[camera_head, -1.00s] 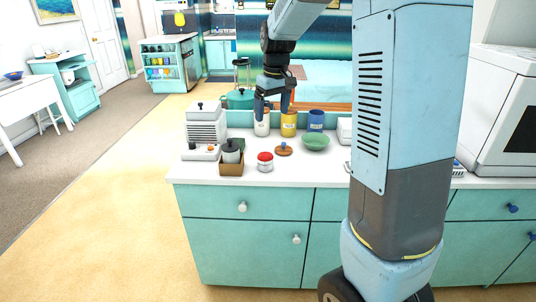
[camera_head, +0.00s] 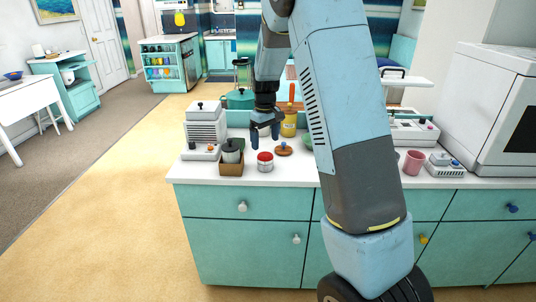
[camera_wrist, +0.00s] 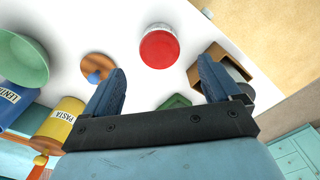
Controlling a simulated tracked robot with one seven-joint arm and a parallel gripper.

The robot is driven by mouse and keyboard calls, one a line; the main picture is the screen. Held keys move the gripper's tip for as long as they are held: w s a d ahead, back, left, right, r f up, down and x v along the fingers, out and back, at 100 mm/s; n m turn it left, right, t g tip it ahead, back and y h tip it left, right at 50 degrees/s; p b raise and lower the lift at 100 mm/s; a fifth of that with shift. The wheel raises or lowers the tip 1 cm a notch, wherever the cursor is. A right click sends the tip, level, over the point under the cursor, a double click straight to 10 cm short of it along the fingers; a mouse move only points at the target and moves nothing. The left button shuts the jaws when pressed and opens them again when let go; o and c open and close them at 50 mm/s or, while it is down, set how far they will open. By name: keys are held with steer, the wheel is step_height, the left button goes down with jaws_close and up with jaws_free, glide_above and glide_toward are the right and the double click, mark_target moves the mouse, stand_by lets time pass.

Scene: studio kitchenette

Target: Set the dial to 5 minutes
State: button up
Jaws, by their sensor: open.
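No dial with readable minute marks shows. A short round white thing with a red top (camera_head: 265,161) stands near the counter's front edge; it also shows in the wrist view (camera_wrist: 158,48). I cannot tell whether its top is a dial. Small white units with knobs sit at the left (camera_head: 200,152) and right (camera_head: 445,165) of the counter; their markings are too small to read. My gripper (camera_head: 265,137) is open and empty, pointing down above the counter, behind the red-topped thing. In the wrist view its fingers (camera_wrist: 161,70) are spread, with the red top beyond the gap.
A wooden lid with a blue knob (camera_wrist: 98,67), a green bowl (camera_wrist: 22,58) and a yellow pasta canister (camera_wrist: 62,120) stand nearby. A brown box (camera_head: 231,168) holds a dark-lidded jar. A pink mug (camera_head: 413,162) and a white oven (camera_head: 500,110) are right.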

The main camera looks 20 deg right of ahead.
mark_target(265, 155)
step_height(265, 155, down, 7)
steer(key=shift+r, duration=0.15)
stand_by(0.4)
steer(key=c, duration=1.1)
steer(key=shift+d, duration=0.5)
steer(key=shift+a, duration=0.55)
